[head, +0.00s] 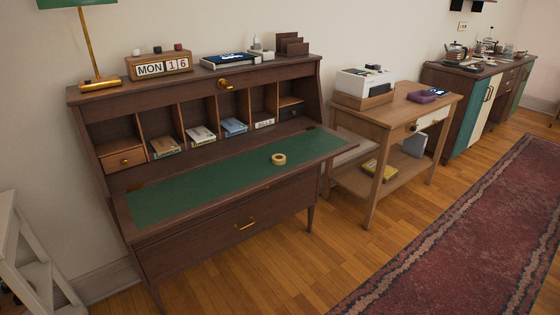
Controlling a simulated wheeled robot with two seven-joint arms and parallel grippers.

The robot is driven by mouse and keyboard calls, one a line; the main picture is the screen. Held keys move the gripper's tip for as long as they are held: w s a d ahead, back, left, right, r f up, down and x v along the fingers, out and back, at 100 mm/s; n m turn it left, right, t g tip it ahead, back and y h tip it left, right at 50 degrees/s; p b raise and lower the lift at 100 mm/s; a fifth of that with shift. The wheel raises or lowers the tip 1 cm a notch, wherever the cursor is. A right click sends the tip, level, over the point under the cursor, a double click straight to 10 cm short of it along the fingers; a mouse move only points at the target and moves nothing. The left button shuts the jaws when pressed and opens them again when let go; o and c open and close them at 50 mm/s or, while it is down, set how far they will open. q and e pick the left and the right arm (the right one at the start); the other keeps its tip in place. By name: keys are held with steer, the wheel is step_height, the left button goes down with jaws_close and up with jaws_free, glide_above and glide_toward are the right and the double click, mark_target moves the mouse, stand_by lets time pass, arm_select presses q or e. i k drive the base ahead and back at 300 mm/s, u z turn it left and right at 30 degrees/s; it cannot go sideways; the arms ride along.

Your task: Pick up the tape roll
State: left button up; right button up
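A small tan tape roll (279,159) lies on the right part of the green writing surface (207,187) of a dark wooden desk (215,230). Nothing touches the tape roll, and the surface around it is bare. Neither of my grippers is in the head view.
Books and papers (200,135) fill the cubbies behind the writing surface. A lamp (98,60) and a block calendar (158,66) stand on the desk top. A wooden side table (388,115) stands to the right. Open floor (300,255) and a red rug (470,235) lie in front.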

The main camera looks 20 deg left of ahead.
mark_target(278, 159)
steer(key=z, duration=0.55)
steer(key=k, duration=0.65)
steer(key=u, duration=0.2)
steer(key=i, duration=1.2)
steer(key=u, duration=1.7)
steer(key=i, duration=0.45)
steer(key=u, duration=0.5)
